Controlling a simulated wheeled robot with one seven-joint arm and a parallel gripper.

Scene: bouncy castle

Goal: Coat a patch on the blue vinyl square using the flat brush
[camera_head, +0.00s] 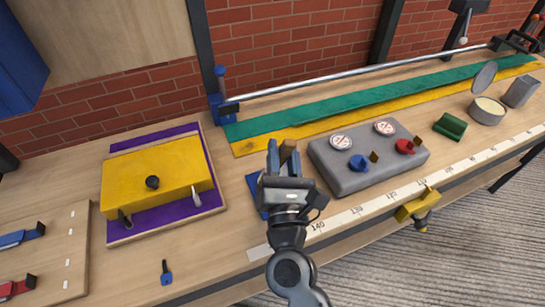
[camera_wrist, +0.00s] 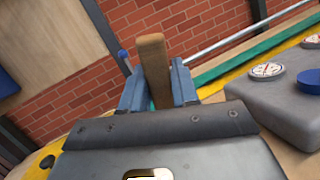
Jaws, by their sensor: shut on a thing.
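My gripper (camera_head: 283,163) is over the middle of the workbench, its blue fingers shut on a brown wooden piece, which looks like the flat brush's handle (camera_head: 287,150). In the wrist view, the handle (camera_wrist: 154,70) stands up between the two fingers (camera_wrist: 157,92). The bristles cannot be made out in either view. A blue sheet, likely the blue vinyl square (camera_head: 253,187), lies on the bench below my gripper, which hides most of it. An open round tin (camera_head: 488,113) with cream-coloured contents stands at the right, its lid tilted up.
A grey block with gauges and red and blue knobs (camera_head: 345,180) sits just right of my gripper. A yellow block (camera_head: 150,175) on a purple board is at left. Green (camera_head: 330,112) and yellow strips run along the back. A small blue-handled tool (camera_head: 166,275) lies front left.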

